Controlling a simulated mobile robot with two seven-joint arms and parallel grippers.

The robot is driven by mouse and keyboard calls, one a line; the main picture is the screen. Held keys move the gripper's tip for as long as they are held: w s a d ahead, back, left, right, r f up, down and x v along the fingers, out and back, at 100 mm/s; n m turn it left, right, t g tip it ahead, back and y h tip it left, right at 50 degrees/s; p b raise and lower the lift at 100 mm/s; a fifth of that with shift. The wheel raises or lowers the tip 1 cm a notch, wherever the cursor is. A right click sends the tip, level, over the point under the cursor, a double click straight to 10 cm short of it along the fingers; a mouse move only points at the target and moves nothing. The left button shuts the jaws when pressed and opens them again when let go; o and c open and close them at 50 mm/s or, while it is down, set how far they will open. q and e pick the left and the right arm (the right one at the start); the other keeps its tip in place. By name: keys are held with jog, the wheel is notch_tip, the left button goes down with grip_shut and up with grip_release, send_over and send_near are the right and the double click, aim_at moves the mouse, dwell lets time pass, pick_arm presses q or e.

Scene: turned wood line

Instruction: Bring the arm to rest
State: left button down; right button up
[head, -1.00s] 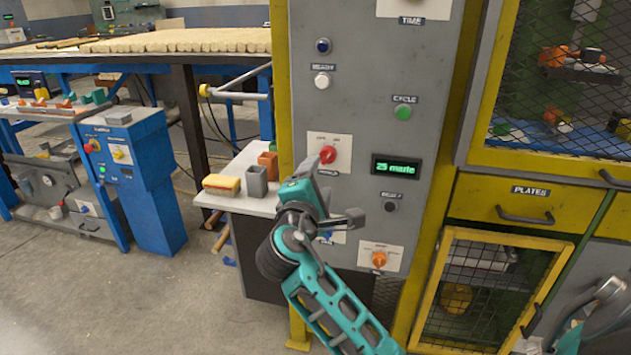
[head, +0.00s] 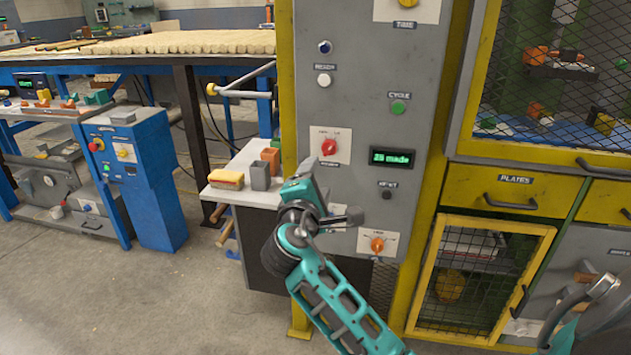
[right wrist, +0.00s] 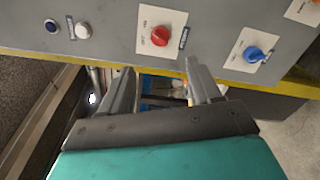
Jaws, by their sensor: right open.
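My right gripper (head: 328,195) is held in front of the grey control panel (head: 368,90), below the red knob (head: 329,147) in the head view. The right wrist view shows its two fingers (right wrist: 160,88) apart with nothing between them. Past the fingers in that view are the red knob (right wrist: 161,36) and the blue knob (right wrist: 257,54) on the panel. The fingers look clear of both knobs, though the exact gap is hard to tell. In the head view the arm covers most of the blue knob's plate. My left gripper is not in view.
The yellow mesh cabinet (head: 480,270) stands right. Open floor (head: 100,300) lies lower left.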

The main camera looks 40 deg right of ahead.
dwell(0.5)
jog(key=s+a+f+m+y+p, duration=0.1)
jog(key=s+a+f+y+p, duration=0.3)
jog(key=f, duration=0.3)
jog(key=s+a+f+m+y+p, duration=0.1)
jog(key=s+a+f+y+p, duration=0.1)
jog(key=a+f+y, duration=0.35)
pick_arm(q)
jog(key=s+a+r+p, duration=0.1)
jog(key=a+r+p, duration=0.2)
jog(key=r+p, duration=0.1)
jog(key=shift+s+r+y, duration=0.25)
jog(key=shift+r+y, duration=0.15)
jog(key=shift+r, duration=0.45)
pick_arm(e)
jog(key=s+a+f+m+y, duration=0.3)
jog(key=s+m, duration=0.1)
jog(key=s, duration=0.3)
jog(key=s+a+f+m+g+y, duration=0.1)
jog(key=s+a+f+m+y, duration=0.1)
jog(key=s, duration=0.6)
jog(key=a+m+y, duration=0.1)
jog(key=a+m, duration=0.1)
jog(key=shift+a+f, duration=0.3)
jog(key=shift+f, duration=0.1)
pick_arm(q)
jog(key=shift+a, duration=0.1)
